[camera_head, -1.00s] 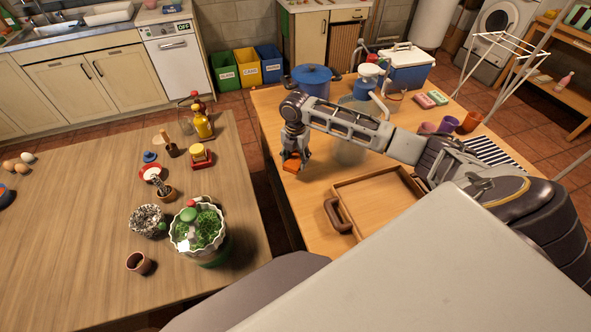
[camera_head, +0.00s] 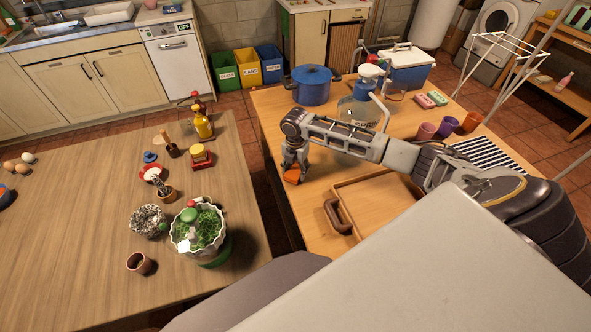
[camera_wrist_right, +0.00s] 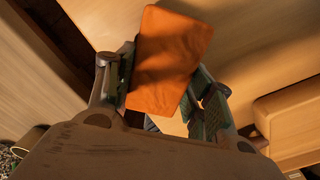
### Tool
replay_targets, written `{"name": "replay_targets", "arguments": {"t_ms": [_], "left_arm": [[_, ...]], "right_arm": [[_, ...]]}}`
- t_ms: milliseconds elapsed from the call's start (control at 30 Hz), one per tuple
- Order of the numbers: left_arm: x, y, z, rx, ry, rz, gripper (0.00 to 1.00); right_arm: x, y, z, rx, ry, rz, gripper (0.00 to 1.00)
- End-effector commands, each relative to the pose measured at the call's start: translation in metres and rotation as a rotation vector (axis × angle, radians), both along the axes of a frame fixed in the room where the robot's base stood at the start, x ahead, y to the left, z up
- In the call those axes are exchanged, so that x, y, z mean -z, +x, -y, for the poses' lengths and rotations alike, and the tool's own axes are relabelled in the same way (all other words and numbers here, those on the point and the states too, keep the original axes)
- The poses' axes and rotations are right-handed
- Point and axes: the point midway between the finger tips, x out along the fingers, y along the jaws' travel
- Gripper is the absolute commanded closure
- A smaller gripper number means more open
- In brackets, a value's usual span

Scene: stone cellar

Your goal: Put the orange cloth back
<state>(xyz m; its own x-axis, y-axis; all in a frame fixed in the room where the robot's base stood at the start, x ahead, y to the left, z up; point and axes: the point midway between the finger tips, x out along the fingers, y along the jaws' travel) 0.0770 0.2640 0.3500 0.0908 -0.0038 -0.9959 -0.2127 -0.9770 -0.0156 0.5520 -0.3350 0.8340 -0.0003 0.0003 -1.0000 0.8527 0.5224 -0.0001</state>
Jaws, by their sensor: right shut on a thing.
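The orange cloth (camera_head: 293,176) is at the left edge of the right-hand table (camera_head: 315,210) in the head view, just under my right gripper (camera_head: 294,168). In the right wrist view the folded cloth (camera_wrist_right: 168,60) sits between the two fingers of my right gripper (camera_wrist_right: 165,90), which is shut on it. The cloth looks flat and roughly rectangular. I cannot tell whether it touches the tabletop. My left gripper is not in view.
A wooden tray (camera_head: 342,187) with a brown handle lies right of the gripper. A blue pot (camera_head: 311,86), a clear container and a cooler (camera_head: 407,70) stand behind. A gap separates this table from the left table (camera_head: 70,230), which holds a plant pot (camera_head: 198,228).

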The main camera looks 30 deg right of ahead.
Motion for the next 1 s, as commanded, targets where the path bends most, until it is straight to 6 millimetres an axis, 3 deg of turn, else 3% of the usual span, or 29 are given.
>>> {"name": "replay_targets", "arguments": {"t_ms": [467, 500, 667, 1000], "left_arm": [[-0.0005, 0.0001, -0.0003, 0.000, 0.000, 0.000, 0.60], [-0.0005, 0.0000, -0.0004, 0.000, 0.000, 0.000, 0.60], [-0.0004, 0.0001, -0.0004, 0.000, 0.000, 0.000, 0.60], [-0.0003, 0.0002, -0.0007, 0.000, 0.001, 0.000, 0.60]], "right_arm": [[0.0052, 0.0001, 0.0003, 0.000, -0.001, 0.001, 0.70], [0.0056, 0.0001, 0.0003, 0.000, -0.001, 0.001, 0.46], [0.0054, 0.0001, 0.0003, 0.000, -0.001, 0.001, 0.26], [0.0049, 0.0001, 0.0004, 0.000, -0.001, 0.001, 0.26]]}}
